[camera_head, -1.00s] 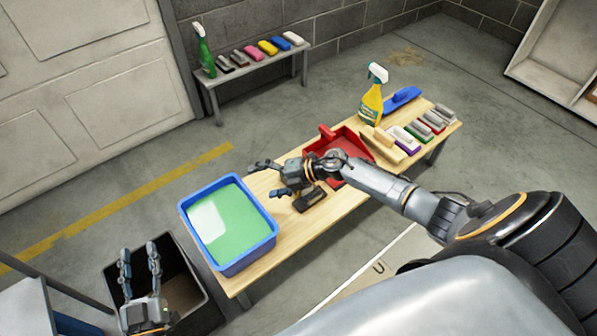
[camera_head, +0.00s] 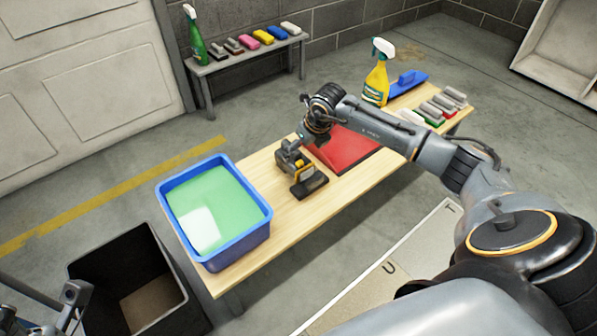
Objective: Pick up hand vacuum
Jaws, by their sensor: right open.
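The hand vacuum (camera_head: 306,182), grey and yellow with a dark nozzle end, stands on the wooden table, right of the blue tub. My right gripper (camera_head: 314,137) is open and hangs just behind and above the vacuum's grey top, with its fingers partly hidden. I cannot tell whether it touches the vacuum. My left gripper (camera_head: 72,304) shows only in part at the lower left edge, and its jaw state is unclear.
A blue tub (camera_head: 262,233) of green liquid fills the table's left end. A red dustpan (camera_head: 352,150) lies right of the vacuum. A yellow spray bottle (camera_head: 376,84), a blue float (camera_head: 408,82) and several brushes (camera_head: 440,107) stand farther right. A black bin (camera_head: 84,265) is lower left.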

